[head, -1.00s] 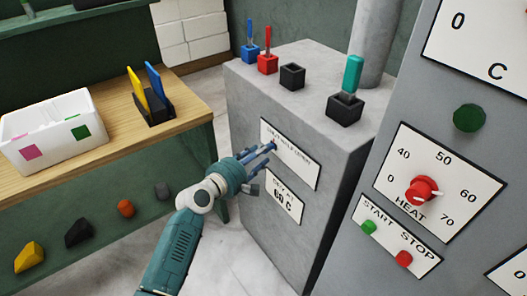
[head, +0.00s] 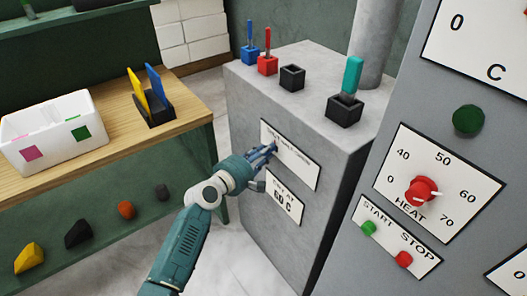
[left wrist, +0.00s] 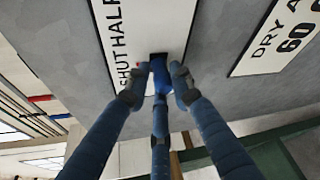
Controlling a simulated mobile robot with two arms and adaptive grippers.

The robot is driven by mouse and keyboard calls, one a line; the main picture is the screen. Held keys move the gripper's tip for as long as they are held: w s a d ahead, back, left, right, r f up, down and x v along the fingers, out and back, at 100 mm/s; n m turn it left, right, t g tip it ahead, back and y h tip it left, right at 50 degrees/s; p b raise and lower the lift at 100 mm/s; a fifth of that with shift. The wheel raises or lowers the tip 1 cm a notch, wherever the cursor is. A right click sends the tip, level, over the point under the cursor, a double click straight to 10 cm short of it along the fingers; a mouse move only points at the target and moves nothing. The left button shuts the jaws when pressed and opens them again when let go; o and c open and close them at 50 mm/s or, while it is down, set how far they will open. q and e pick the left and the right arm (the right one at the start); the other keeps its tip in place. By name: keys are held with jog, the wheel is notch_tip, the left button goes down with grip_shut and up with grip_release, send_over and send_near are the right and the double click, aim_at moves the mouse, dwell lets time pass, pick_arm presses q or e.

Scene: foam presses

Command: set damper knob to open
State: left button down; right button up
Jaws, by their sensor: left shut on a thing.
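The damper label plate (head: 302,168) is a white panel on the front of the grey cabinet. In the left wrist view it (left wrist: 118,35) reads SHUT and HALF; the rest is cut off or covered. My left gripper (head: 270,150) reaches the plate's left end in the head view. In the left wrist view its fingers (left wrist: 160,85) are shut around a small blue knob (left wrist: 160,74), against the plate near the SHUT and HALF marks. The knob's pointer direction cannot be made out. The head view hides the knob behind the fingers. My right gripper is not in view.
A DRY AT 60 C card (head: 285,200) is below the plate. Several sockets, some with coloured levers, stand on the cabinet (head: 245,80). A control panel with a red HEAT knob (head: 421,190) is at right. A wooden bench with a white bin (head: 50,150) is at left.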

pick_arm(q)
jog(key=s+d+p, duration=0.2)
jog(key=s, duration=0.1)
jog(key=s+d+p, duration=0.2)
jog(key=s, duration=0.1)
jog(key=s+d+p, duration=0.1)
jog(key=s+d, duration=0.1)
jog(key=s, duration=0.1)
jog(key=shift+s+d+f+p, duration=0.25)
jog(key=shift+s+d+p, duration=0.15)
jog(key=shift+d+f, duration=0.15)
jog(key=shift+f, duration=0.15)
jog(key=shift+s, duration=0.1)
jog(key=c, duration=1.6)
grip_release()
jog(key=shift+r, duration=0.25)
jog(key=shift+r, duration=0.1)
jog(key=v, duration=1.2)
